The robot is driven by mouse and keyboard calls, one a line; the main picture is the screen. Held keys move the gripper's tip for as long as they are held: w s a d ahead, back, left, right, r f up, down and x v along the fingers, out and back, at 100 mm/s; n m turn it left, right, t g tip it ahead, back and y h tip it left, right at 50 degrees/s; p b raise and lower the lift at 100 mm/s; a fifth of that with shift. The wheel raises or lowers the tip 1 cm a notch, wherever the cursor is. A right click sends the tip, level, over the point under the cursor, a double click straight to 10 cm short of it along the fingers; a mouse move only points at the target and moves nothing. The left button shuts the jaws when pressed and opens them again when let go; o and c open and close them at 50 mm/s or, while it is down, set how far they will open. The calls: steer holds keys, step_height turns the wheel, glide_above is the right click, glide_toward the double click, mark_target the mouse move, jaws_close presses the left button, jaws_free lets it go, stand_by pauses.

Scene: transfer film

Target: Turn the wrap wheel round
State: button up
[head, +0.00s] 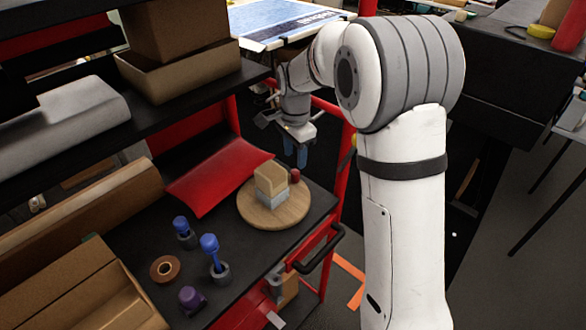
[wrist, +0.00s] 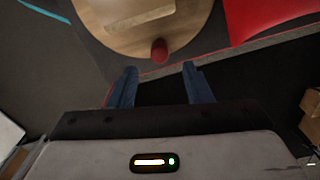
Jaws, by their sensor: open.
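The wrap wheel (head: 273,218) is a round wooden disc lying flat on the black cart top. A wooden block on a grey base (head: 270,184) stands near its middle, and a small red knob (head: 295,175) stands at its far right edge. In the wrist view the wheel (wrist: 185,40) fills the top centre, with the red knob (wrist: 159,50) at its near rim. My gripper (head: 296,160) is open and empty, with blue fingers pointing down near the knob. In the wrist view the knob lies ahead of and between the fingertips (wrist: 160,72), apart from both.
Blue-topped tools in grey holders (head: 213,257), a tape roll (head: 165,268) and a purple item (head: 191,299) stand left of the wheel. A red sloped panel (head: 217,175) lies behind. A red post (head: 343,180) and black handle (head: 320,248) border the right side.

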mark_target(295, 171)
step_height(295, 171, down, 7)
steer(key=shift+f+p, duration=0.15)
steer(key=shift+p, duration=0.2)
steer(key=shift+c, duration=0.3)
jaws_close()
